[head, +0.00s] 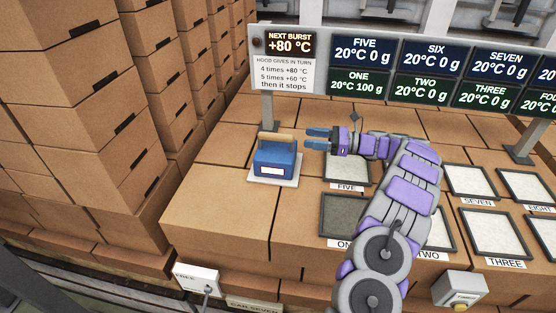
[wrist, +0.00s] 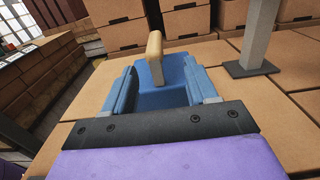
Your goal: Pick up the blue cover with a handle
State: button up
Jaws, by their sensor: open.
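The blue cover (head: 274,162) stands upright on a white plate (head: 290,182) at the left of the brown box top. It has a pale wooden handle (head: 275,136) on top and a white label on its front. My gripper (head: 309,138) is open, with blue fingers, just right of the cover at about handle height in the head view. In the wrist view the cover (wrist: 172,96) and its handle (wrist: 155,50) show ahead, between the two fingers. The gripper does not appear to hold it. The cover's lower part is hidden in the wrist view.
A sign board (head: 430,70) on posts stands behind. Its left post (head: 267,112) rises close behind the cover; it also shows in the wrist view (wrist: 258,35). Framed pads, including FIVE (head: 347,172), lie to the right. Stacked boxes (head: 85,110) fill the left.

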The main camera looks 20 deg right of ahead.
aim_at(281, 134)
jog(key=x, duration=0.5)
jog(key=shift+s+a+r+b, duration=0.1)
jog(key=shift+s+a+b, duration=0.05)
jog(key=shift+a+b, duration=0.3)
jog(key=shift+f+b+x, duration=0.15)
jog(key=shift+b+x, duration=0.2)
jog(key=shift+x, duration=0.75)
jog(key=shift+f+b+x, duration=0.15)
jog(key=shift+b+x, duration=0.15)
jog(key=shift+x, duration=0.8)
jog(key=shift+a+r, duration=0.1)
jog(key=shift+a, duration=0.35)
jog(key=shift+d, duration=0.3)
jog(key=c, duration=0.7)
grip_shut()
